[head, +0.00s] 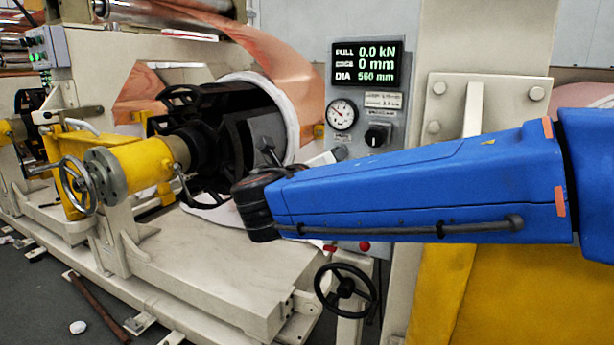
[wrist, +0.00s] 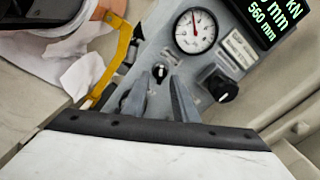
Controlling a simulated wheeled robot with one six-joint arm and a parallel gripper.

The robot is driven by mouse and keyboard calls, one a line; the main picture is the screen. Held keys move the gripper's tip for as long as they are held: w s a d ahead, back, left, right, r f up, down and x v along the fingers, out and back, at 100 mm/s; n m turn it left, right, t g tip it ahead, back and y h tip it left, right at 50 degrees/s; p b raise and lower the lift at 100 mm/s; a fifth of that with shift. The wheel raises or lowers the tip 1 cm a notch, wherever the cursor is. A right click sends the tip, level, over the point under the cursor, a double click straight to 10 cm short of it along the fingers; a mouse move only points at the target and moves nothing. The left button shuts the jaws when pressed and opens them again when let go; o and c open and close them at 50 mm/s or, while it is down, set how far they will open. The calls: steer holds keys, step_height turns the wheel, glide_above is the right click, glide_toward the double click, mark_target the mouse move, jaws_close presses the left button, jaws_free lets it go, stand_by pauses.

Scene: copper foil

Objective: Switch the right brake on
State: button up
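A grey control panel (head: 396,100) stands behind my blue arm in the head view. In the wrist view, my gripper (wrist: 159,80) points at this panel (wrist: 205,65), with its two grey fingers apart. A small dark switch knob (wrist: 160,72) with a light mark shows between the fingertips. I cannot tell whether the fingers touch it. A larger black rotary knob (wrist: 222,88) sits to its right, and also shows in the head view (head: 377,135). No label naming the right brake can be read.
A round gauge (wrist: 196,31) and a lit display (head: 365,64) are above the knobs. A copper roll machine (head: 180,280) with a yellow shaft and handwheel (head: 78,186) is at left. A black handwheel (head: 345,290) is below the panel. A yellow bracket (wrist: 120,60) is near the fingers.

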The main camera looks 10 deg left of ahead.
steer(key=v, duration=1.4)
steer(key=shift+s+a, duration=0.15)
steer(key=shift+s, duration=0.2)
steer(key=shift+s, duration=0.1)
